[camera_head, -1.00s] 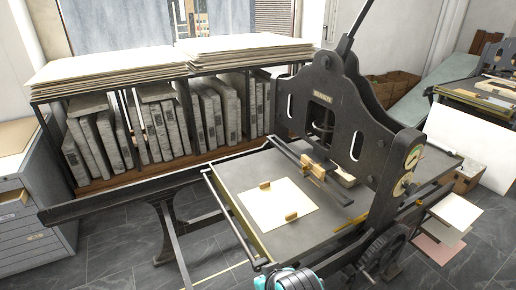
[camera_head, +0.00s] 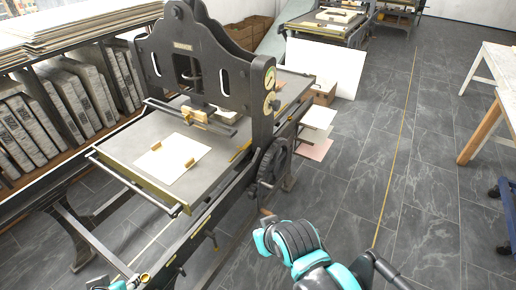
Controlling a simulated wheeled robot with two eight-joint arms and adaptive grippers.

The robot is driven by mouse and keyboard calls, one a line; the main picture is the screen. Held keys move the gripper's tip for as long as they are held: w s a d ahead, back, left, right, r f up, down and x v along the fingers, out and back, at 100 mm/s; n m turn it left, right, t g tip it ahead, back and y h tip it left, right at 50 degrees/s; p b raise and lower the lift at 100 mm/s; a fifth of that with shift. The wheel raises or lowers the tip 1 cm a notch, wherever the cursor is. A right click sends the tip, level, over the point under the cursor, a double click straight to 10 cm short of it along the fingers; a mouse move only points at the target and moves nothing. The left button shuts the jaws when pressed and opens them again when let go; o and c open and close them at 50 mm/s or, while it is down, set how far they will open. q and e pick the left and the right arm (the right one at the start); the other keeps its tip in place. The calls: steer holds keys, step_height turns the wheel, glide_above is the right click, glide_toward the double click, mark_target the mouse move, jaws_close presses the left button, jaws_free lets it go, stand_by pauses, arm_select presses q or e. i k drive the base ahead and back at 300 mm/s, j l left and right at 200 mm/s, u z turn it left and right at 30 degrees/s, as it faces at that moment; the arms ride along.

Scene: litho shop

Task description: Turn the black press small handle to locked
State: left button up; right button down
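The black press (camera_head: 227,71) stands left of centre, its dark frame upright over a flat bed (camera_head: 130,148). A dark spoked wheel (camera_head: 272,165) is on its near right side. A small brownish grip (camera_head: 267,212) shows low on that side, close to my teal and black arm; I cannot tell for sure that it is the small handle, or whether it is locked. That arm comes in from the bottom right, and no gripper fingers show on it. A bit of teal shows at the bottom left edge; no fingers show there either.
A pale sheet (camera_head: 172,158) with two small wooden blocks lies on the press bed. A rack of grey slabs (camera_head: 62,105) stands at the left. Another press (camera_head: 325,27) is behind, and a white table (camera_head: 492,70) is at right. The tiled floor between is clear.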

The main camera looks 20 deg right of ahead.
mark_target(179, 270)
steer(key=i+z, duration=0.15)
steer(key=i, duration=0.25)
steer(key=k+j+u, duration=0.15)
steer(key=u, duration=0.15)
steer(key=k+l+u, duration=0.2)
steer(key=l+u, duration=0.15)
steer(key=l, duration=0.15)
steer(key=k+l+u, duration=0.2)
steer(key=l+u, duration=0.15)
steer(key=k+l+u, duration=0.3)
steer(key=l, duration=0.15)
